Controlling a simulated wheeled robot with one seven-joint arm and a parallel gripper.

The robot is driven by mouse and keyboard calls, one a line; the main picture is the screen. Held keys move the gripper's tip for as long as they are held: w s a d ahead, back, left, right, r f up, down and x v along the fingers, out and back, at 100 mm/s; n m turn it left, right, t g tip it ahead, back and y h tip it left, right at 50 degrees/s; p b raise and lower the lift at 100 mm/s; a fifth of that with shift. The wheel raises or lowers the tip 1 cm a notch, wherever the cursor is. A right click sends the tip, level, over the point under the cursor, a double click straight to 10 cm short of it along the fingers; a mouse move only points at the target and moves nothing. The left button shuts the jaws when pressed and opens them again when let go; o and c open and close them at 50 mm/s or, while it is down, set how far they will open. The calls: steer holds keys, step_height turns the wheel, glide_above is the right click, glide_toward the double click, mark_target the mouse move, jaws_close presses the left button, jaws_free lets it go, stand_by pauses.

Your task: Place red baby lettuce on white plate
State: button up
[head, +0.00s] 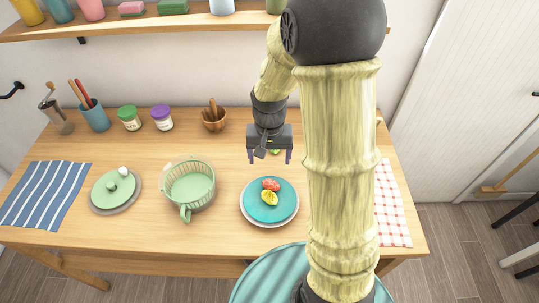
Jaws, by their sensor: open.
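A teal plate (254,210) lies at the front middle of the table, with a pale, whitish rim (270,225) showing around it; I cannot tell if that is a separate white plate beneath. A small red leafy-looking piece (271,184), possibly the red baby lettuce, lies on the teal plate, just behind a yellow piece (269,198). My gripper (269,158) is open, pointing down above the table, behind the plate in the picture. Nothing shows held between its fingers. A small green thing (275,152) is mostly hidden behind my gripper.
A green colander (188,187) stands left of the plate. Farther left are a green lidded dish (112,188) and a striped blue cloth (46,193). Jars, a utensil cup (96,116) and a wooden bowl (213,121) line the back. A checked cloth (391,205) lies right, partly behind my arm.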

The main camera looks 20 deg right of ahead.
steer(key=s+r+n+t, duration=0.2)
steer(key=s+r+n, duration=0.1)
steer(key=s, duration=0.6)
steer(key=shift+r+n+t, duration=0.3)
steer(key=shift+r, duration=0.5)
steer(key=shift+a, duration=0.1)
